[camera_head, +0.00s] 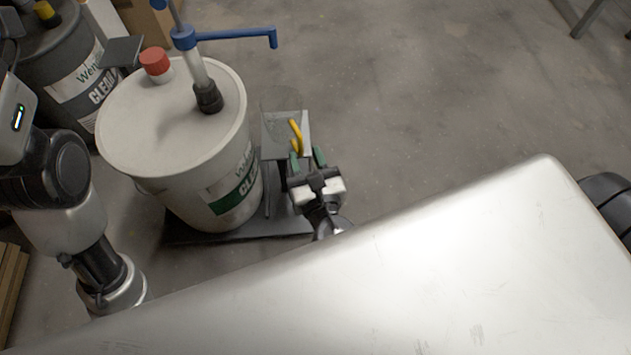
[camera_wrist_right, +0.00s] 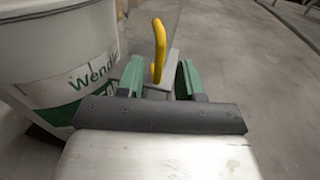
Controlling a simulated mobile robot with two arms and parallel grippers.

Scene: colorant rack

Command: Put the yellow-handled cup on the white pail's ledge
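The clear cup (camera_head: 281,103) with a yellow handle (camera_head: 296,136) is at the grey ledge (camera_head: 270,147) on the right side of the white pail (camera_head: 170,135). It appears upright on the ledge, its handle toward my right gripper. My right gripper (camera_head: 307,158) has its green fingertips apart, just in front of the handle. In the right wrist view the handle (camera_wrist_right: 158,48) stands between and beyond the fingers (camera_wrist_right: 159,78), with gaps showing on both sides. The cup's clear body is hard to make out there. My left gripper is not in view.
The pail has a red cap (camera_head: 154,61) and a blue-handled pump (camera_head: 235,36) reaching over to the right. A dark pail (camera_head: 62,65) stands at the upper left.

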